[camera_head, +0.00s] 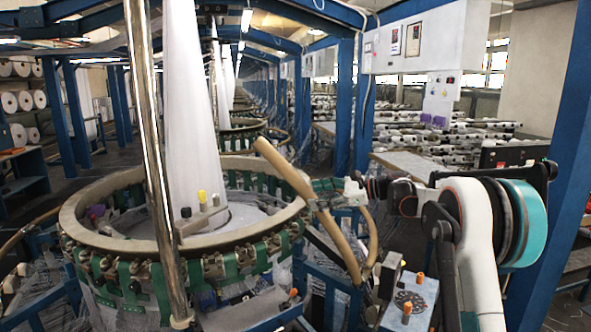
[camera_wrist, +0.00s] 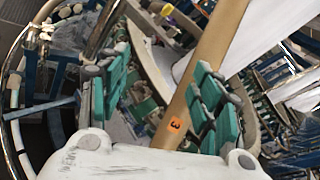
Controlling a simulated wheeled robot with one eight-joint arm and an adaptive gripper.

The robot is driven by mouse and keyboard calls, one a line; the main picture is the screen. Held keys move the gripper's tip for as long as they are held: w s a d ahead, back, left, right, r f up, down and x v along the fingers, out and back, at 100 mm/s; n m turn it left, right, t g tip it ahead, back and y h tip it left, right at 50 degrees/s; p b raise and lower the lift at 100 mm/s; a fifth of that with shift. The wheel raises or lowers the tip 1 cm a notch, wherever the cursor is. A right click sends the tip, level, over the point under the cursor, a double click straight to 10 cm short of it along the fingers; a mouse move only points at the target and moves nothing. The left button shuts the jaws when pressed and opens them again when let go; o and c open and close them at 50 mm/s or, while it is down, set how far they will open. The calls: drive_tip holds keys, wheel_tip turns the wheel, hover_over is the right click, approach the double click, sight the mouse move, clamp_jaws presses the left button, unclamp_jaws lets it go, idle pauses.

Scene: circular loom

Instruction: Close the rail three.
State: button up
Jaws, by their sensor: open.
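Rail three is a tan bar (camera_head: 283,167) that stands tilted across the right side of the loom's ring in the head view, its upper end raised above the rim. In the wrist view the same rail (camera_wrist: 202,72) runs diagonally and bears an orange tag (camera_wrist: 175,124) with a 3. My gripper (camera_head: 326,190) is at the rail's middle in the head view. In the wrist view my open gripper (camera_wrist: 160,80) has one green-padded finger on each side of the rail. I cannot tell whether either finger touches it.
The round loom ring (camera_head: 115,240) with green straps fills the left, with a chrome post (camera_head: 150,130) in front and white fabric (camera_head: 190,110) rising inside. Another curved tan bar (camera_head: 370,238) hangs right of the rail. A blue pillar (camera_head: 570,130) stands at far right.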

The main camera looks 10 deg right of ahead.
sight(304, 182)
drive_tip(key=w+d+r+m+t+y+p, duration=0.1)
drive_tip(key=w+d+m+y+p, duration=0.2)
drive_tip(key=d, duration=0.4)
drive_tip(key=shift+h, duration=0.3)
drive_tip(key=p+x, duration=0.1)
drive_tip(key=x, duration=0.6)
drive_tip(key=p+x, duration=0.2)
drive_tip(key=x, duration=0.5)
drive_tip(key=shift+w, duration=0.5)
